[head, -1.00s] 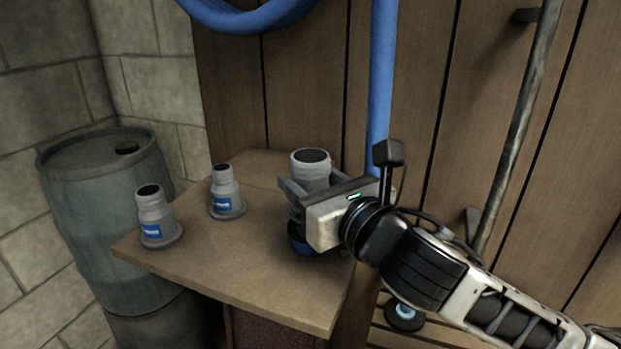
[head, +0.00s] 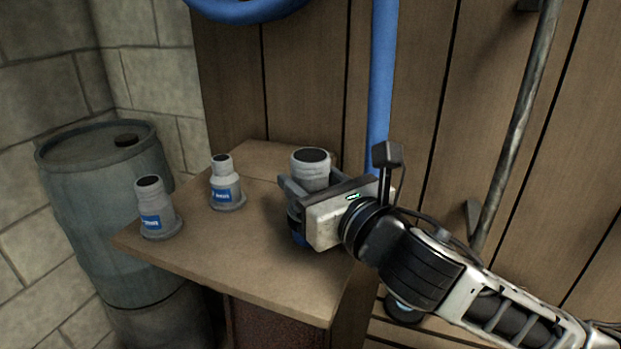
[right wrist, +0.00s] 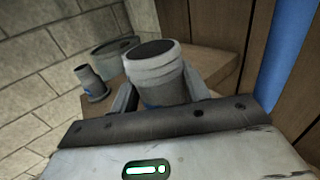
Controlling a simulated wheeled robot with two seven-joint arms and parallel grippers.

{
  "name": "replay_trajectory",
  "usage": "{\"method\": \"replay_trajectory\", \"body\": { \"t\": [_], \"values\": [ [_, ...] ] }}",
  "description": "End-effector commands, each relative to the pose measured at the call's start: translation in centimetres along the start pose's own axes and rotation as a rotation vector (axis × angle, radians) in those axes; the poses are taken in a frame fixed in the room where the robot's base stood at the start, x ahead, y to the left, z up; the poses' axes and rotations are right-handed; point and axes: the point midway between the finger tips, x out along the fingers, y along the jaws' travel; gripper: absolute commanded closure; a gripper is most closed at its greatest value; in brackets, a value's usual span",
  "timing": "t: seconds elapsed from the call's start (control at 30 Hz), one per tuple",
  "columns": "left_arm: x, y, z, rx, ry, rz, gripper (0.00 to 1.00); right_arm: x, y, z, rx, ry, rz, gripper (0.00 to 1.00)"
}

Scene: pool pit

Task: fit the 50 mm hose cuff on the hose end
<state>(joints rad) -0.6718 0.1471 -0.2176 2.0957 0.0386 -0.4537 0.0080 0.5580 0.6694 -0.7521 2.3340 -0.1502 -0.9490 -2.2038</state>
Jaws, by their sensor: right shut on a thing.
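A wide-mouthed grey hose cuff (head: 310,171) is in my right gripper (head: 311,195), over the right part of the wooden table. The jaws are shut around its sides, and it stands about upright. It also shows in the right wrist view (right wrist: 160,73) with a bit of blue on its side. The jaws hide its lower part, so I cannot tell whether it touches the table. The blue hose (head: 382,80) hangs down the plank wall and passes behind my gripper. A dark ring with a pale blue centre (head: 401,309), possibly the hose end, shows partly below my arm. My left gripper is out of view.
Two narrower grey cuffs with blue labels, a left one (head: 155,205) and a middle one (head: 224,180), stand on the table (head: 235,262). A blue-grey barrel (head: 75,190) stands at the left. A metal pole (head: 515,140) is at the right. The table's front middle is clear.

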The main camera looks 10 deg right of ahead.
Motion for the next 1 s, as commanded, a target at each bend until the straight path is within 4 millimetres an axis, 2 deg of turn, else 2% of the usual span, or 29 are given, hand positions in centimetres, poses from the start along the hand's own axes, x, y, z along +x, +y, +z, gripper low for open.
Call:
{"method": "replay_trajectory", "body": {
  "t": [0.8,0.83,0.9,0.93,1.0],
  "values": [
    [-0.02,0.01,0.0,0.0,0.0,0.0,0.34,0.0,0.0,-0.62,0.0,-0.001,0.001,0.78],
    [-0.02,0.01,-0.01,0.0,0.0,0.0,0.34,0.0,0.0,-0.62,0.0,-0.001,0.001,0.51],
    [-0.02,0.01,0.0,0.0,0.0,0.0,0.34,0.0,0.0,-0.62,0.0,-0.001,0.001,0.32],
    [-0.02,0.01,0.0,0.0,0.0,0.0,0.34,0.0,0.0,-0.62,0.0,-0.001,0.001,0.28],
    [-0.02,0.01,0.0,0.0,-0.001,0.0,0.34,0.0,0.01,-0.62,0.0,-0.001,0.001,0.28]
  ]
}}
